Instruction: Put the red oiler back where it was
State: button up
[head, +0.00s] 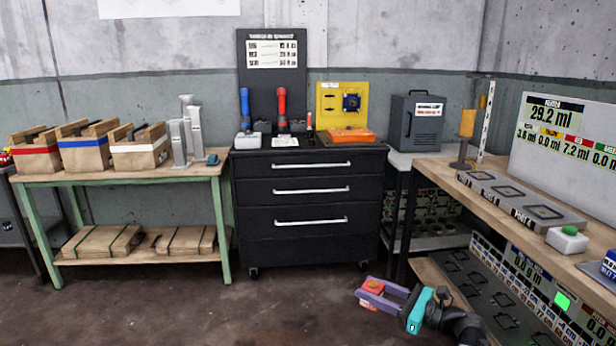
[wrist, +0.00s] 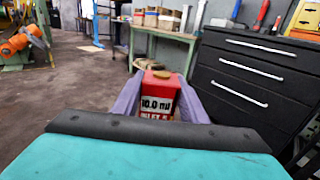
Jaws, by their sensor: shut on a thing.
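The red oiler (wrist: 157,97) is a small red can with a yellow top and a label reading "10.0 ml". It stands between the two purple fingers of my gripper (wrist: 159,100) in the wrist view, and the fingers are shut on it. In the head view my gripper (head: 377,296) is low in front of the cabinet, pointing left, with the red oiler (head: 372,285) at its tips. The oiler is held above the floor. Its lower part is hidden in the wrist view.
The black drawer cabinet (head: 311,190) stands behind, with tools on top. A green-legged bench (head: 200,172) with wooden boxes is on the left. A workbench (head: 450,180) with grey plates and a display board (head: 568,140) reading "29.2 ml" is on the right.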

aim_at(373, 286)
notch_tip(373, 286, up, 15)
jog(key=p, duration=2)
jog(key=shift+f, duration=0.1)
